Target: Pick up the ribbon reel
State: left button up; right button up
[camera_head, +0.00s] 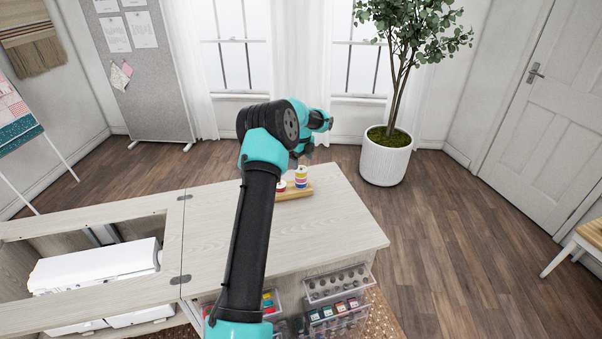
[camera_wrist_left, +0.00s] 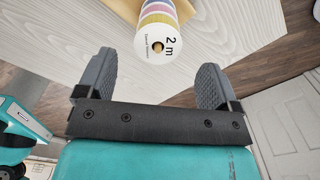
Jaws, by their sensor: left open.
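The ribbon reel (camera_head: 301,177) is a stack of yellow, white and purple bands standing on a small wooden board (camera_head: 303,192) on the cabinet top. In the left wrist view the reel (camera_wrist_left: 163,28) shows its white end marked "2 m", with a hole in it, and is cut off at the top edge. My left gripper (camera_wrist_left: 153,72) is open and empty. The reel lies ahead of the gap between its fingers, apart from both. In the head view the left gripper (camera_head: 303,152) is above and behind the reel, partly hidden by my arm. My right gripper is not visible.
A red and white reel (camera_head: 281,186) stands on the same board, left of the ribbon reel, partly hidden by my arm. A white sewing machine (camera_head: 95,266) lies in the cabinet's open well. Clear organisers (camera_head: 338,285) hang at the front. The right part of the cabinet top (camera_head: 345,230) is clear.

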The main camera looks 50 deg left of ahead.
aim_at(301, 167)
pick_arm(q)
notch_tip(301, 167, down, 5)
jog(key=shift+s+a, duration=0.1)
jog(key=shift+s, duration=0.05)
dwell(0.5)
jog(key=c, duration=1)
jog(key=shift+r, duration=0.1)
notch_tip(301, 167, up, 10)
jog(key=shift+f, duration=0.1)
dwell(0.5)
